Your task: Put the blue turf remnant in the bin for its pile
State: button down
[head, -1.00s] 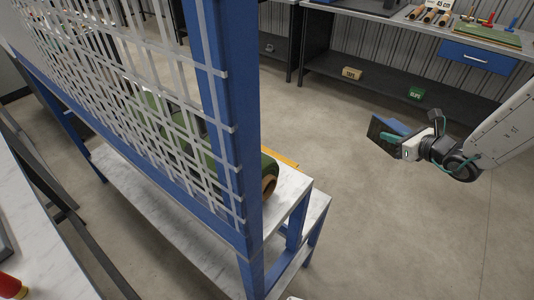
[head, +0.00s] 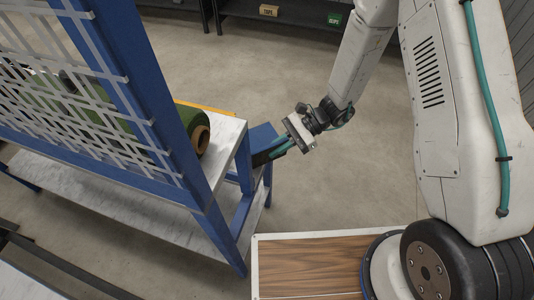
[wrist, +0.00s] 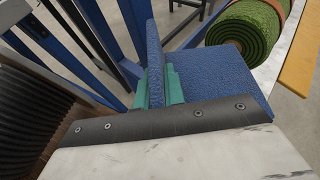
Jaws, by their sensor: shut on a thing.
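The blue turf remnant (head: 262,138) is held out in the air by the end of the marble-topped bench, in the head view. My gripper (head: 281,150) has its teal fingers closed on it, at its right side. In the wrist view the remnant (wrist: 215,82) shows as a blue textured flap with an upright part. The teal fingers pinch the upright part (wrist: 154,55). No bin for a pile can be made out clearly in these frames.
A green turf roll (head: 195,130) lies on the marble bench top (head: 222,140), behind a blue frame with white netting (head: 50,75). It also shows in the wrist view (wrist: 245,28). A wood-topped platform (head: 310,268) is at the lower middle. Small labelled blocks (head: 334,19) sit on a back shelf.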

jog(key=shift+f, duration=3.6)
jog(key=shift+f, duration=0.15)
jog(key=c, duration=1.5)
grip_release()
jog(key=shift+c, duration=0.2)
jog(key=shift+o, duration=0.2)
